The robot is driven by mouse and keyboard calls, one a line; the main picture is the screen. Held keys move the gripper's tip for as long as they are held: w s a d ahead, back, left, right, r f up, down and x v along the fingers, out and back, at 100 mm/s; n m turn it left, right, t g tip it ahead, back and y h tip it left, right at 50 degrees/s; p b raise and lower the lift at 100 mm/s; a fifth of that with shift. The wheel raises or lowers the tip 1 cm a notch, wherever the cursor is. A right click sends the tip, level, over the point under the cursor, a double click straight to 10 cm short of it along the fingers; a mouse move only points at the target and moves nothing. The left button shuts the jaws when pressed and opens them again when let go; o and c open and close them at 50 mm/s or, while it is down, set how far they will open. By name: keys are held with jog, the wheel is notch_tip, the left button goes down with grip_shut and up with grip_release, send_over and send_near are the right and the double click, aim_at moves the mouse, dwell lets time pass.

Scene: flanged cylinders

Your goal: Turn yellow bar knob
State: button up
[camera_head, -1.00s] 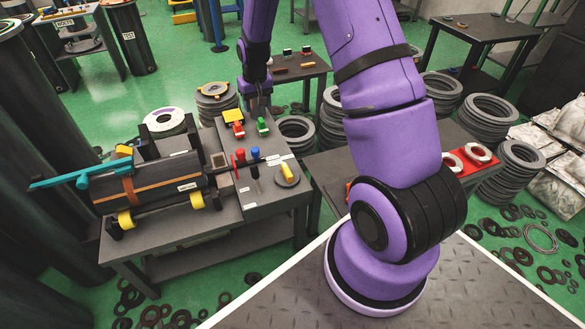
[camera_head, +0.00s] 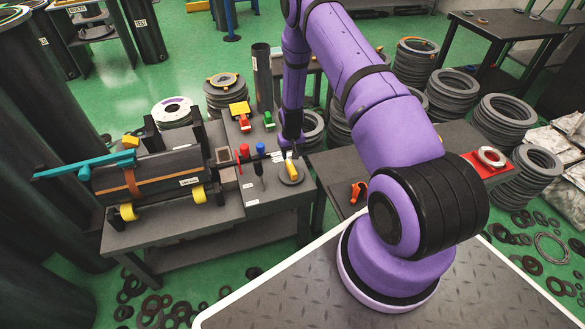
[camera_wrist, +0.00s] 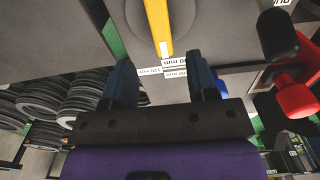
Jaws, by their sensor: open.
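The yellow bar knob (camera_head: 291,168) sits on a round grey dial at the right end of the workbench top. In the wrist view the yellow bar (camera_wrist: 159,25) reaches down from the top edge, and its near end lies just beyond the fingers and roughly between them. My gripper (camera_wrist: 163,80) is open with nothing between its two dark fingers. In the head view my gripper (camera_head: 290,150) hangs just above and behind the knob. I cannot tell from these views whether a finger touches the bar.
A dark cylinder with a teal handle (camera_head: 85,170) fills the bench's left side. A side table (camera_head: 345,165) stands right.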

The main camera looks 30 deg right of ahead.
aim_at(291, 167)
notch_tip(291, 167, down, 9)
jog(key=shift+f, duration=0.1)
dwell(0.3)
jog(key=c, duration=0.9)
jog(key=shift+m, duration=0.3)
jog(key=m, duration=0.5)
jog(key=shift+m, duration=0.3)
jog(key=m, duration=1.3)
jog(key=shift+m, duration=0.3)
jog(key=m, duration=0.5)
jog(key=shift+m, duration=0.4)
